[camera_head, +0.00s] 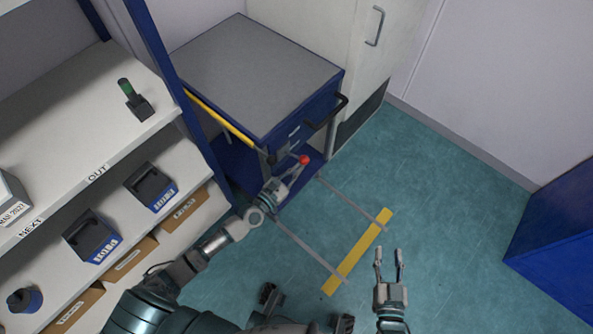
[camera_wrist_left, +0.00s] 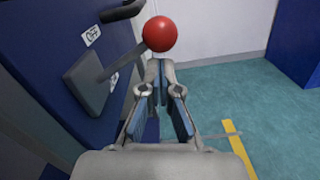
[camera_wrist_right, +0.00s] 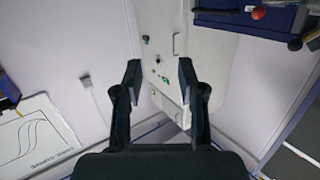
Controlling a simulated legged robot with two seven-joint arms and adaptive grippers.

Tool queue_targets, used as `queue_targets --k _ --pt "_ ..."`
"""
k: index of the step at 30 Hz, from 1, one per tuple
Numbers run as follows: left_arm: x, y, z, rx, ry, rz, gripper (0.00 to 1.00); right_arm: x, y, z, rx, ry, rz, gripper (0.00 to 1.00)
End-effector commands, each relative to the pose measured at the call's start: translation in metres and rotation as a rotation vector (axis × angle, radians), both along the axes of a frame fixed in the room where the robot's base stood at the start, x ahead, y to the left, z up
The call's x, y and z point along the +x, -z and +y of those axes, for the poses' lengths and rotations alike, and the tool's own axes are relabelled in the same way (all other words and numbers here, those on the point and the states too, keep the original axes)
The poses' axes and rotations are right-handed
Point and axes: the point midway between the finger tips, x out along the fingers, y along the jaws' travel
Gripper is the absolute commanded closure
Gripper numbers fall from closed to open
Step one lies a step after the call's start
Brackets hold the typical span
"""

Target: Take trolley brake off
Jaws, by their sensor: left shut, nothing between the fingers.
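The blue trolley (camera_head: 300,110) with a grey top stands at the cabinet. Its brake lever ends in a red ball (camera_head: 304,159), which is large in the left wrist view (camera_wrist_left: 160,34). There the grey lever (camera_wrist_left: 122,62) slants up from a grey plate (camera_wrist_left: 88,84) on the blue panel, below a white label (camera_wrist_left: 92,36) that seems to read OFF. My left gripper (camera_head: 294,172) is shut and empty, its tips close to the ball; whether they touch is unclear. My right gripper (camera_head: 389,254) is open and empty over the floor; its fingers also show in the right wrist view (camera_wrist_right: 160,75).
A black handle (camera_head: 328,113) sticks out from the trolley's front. A shelf rack (camera_head: 90,160) with bins stands close on the left. A yellow floor strip (camera_head: 358,252) lies in front. A blue unit (camera_head: 560,240) stands right; the floor between is clear.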

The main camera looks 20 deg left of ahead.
Motion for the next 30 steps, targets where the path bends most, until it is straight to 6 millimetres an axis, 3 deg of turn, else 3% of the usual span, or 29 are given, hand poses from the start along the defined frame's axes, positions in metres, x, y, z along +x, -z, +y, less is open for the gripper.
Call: queue_targets --k 23,30 --pt "0.0 -0.006 0.001 -0.074 -0.001 0.027 1.0 -0.002 0.005 -0.002 -0.009 0.003 0.03 0.6" --pt "0.0 0.007 -0.005 -0.076 -0.001 0.031 1.0 0.0 -0.006 0.001 0.019 -0.001 -0.069 0.6"
